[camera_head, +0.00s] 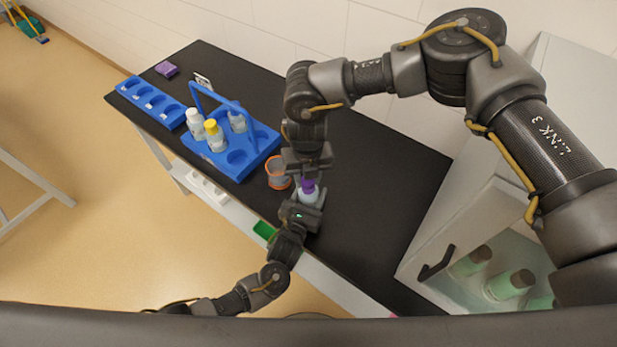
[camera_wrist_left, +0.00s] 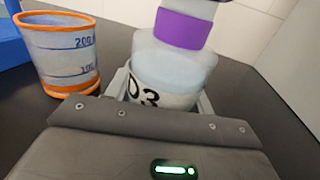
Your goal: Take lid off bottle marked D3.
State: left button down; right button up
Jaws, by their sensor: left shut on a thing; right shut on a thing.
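The bottle (camera_head: 308,198) is pale and stands upright between my two grippers near the table's front edge. In the left wrist view the bottle (camera_wrist_left: 172,68) shows a label reading "D3" and a purple band; its top is cut off. My left gripper (camera_head: 303,208) is shut around the bottle's body from the front. My right gripper (camera_head: 307,176) comes from above and is shut on the purple lid (camera_head: 307,186) at the bottle's top. Whether the lid has turned or lifted cannot be told.
An orange-rimmed beaker (camera_head: 278,174) stands close left of the bottle. Further left are a blue carrier (camera_head: 262,139) with several bottles, a blue rack (camera_head: 153,102) and a purple block (camera_head: 166,69). A cabinet (camera_head: 447,262) with green-tinted bottles stands right. The black tabletop (camera_head: 370,180) right of the grippers is clear.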

jog(key=shift+r, duration=0.8)
jog(key=shift+r, duration=0.1)
jog(key=shift+r, duration=1.95)
pick_arm(q)
jog(key=shift+c, duration=2.4)
grip_release()
jog(key=shift+s, duration=0.1)
jog(key=shift+s+a+f, duration=0.1)
jog(key=shift+s+a, duration=0.1)
jog(key=shift+s, duration=0.15)
pick_arm(e)
jog(key=shift+f, duration=0.15)
pick_arm(q)
jog(key=b+v, duration=0.2)
jog(key=v, duration=0.9)
pick_arm(e)
notch_tip(320, 180, down, 2)
jog(key=shift+f, duration=0.1)
pick_arm(q)
jog(key=shift+s, duration=0.1)
pick_arm(e)
jog(key=shift+d, duration=0.1)
